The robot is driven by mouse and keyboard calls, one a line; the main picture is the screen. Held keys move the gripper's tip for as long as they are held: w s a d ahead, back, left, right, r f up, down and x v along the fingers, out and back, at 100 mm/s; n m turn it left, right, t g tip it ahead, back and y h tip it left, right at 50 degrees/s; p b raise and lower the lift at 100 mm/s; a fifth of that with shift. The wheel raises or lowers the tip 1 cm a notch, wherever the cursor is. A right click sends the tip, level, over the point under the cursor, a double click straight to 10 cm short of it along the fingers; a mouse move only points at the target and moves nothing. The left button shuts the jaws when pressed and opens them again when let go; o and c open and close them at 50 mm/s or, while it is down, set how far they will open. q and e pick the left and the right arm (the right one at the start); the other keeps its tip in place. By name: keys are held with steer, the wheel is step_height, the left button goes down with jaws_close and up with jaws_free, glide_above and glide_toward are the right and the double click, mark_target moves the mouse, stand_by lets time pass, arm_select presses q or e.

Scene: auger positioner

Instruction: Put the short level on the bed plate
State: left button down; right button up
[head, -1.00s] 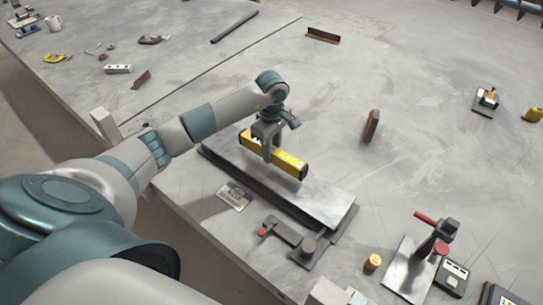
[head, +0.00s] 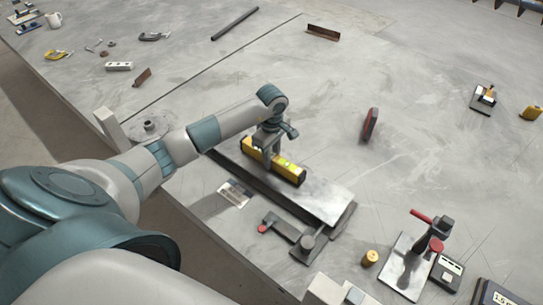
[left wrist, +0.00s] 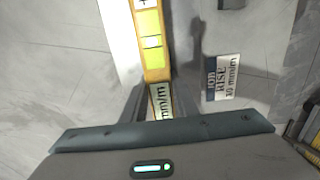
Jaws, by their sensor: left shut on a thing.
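The short level (head: 288,168) is a yellow bar with dark ends and a bright vial. It also shows in the left wrist view (left wrist: 151,45), running up from between the fingers. My left gripper (head: 266,160) is shut on it near its middle, from above. The bed plate (head: 325,200) is a smooth grey metal slab on a darker base. The level lies lengthwise over the plate's upper-left part, roughly along it. It is very low over the plate; I cannot tell whether it touches. The fingers hide part of the level. My right gripper is not in view.
A printed card (head: 234,193) lies left of the plate. A dark clamp-like bracket (head: 292,236) stands near the plate's front end. A brass cylinder (head: 370,258) and a red-handled tool on a plate (head: 431,240) are front right. The table right of the bed plate is mostly clear.

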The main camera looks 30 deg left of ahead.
arm_select(q)
steer(key=shift+f, duration=0.15)
steer(key=c, duration=1.5)
jaws_free()
steer(key=shift+o, duration=0.5)
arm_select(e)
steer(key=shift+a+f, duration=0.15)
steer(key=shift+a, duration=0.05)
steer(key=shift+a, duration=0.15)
